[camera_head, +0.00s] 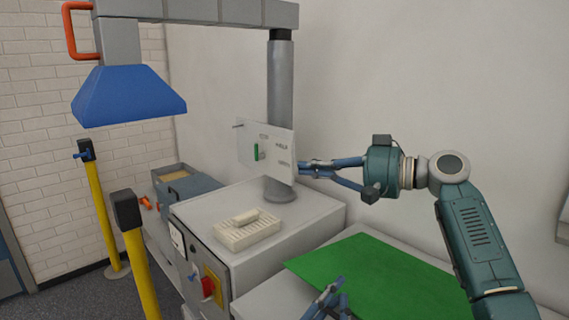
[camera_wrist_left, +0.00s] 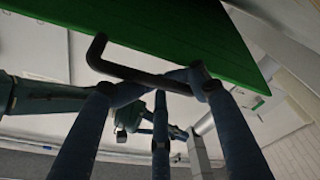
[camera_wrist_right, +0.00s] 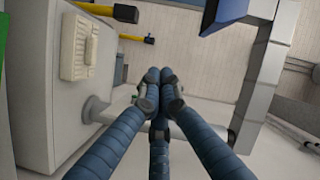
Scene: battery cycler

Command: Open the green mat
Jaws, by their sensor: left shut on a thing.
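The green mat (camera_head: 375,272) is a flat green sheet on the light worktop at the lower right of the head view. In the left wrist view the green mat (camera_wrist_left: 165,35) shows as a thick-edged panel with a dark bent handle (camera_wrist_left: 125,70) along its near edge. My left gripper (camera_head: 335,288) is at the mat's near edge, low in the head view, and its fingers are shut on that handle. My right gripper (camera_head: 308,166) is raised near the wall, pointing left beside the white sign. In the right wrist view its fingers (camera_wrist_right: 160,85) are together with nothing visible between them.
A grey box machine (camera_head: 320,215) with a red knob (camera_head: 208,286) stands left of the mat. A white sign (camera_head: 265,150) hangs by a grey column (camera_head: 281,85). A blue hood (camera_head: 125,97) and yellow posts (camera_head: 103,205) are at the left.

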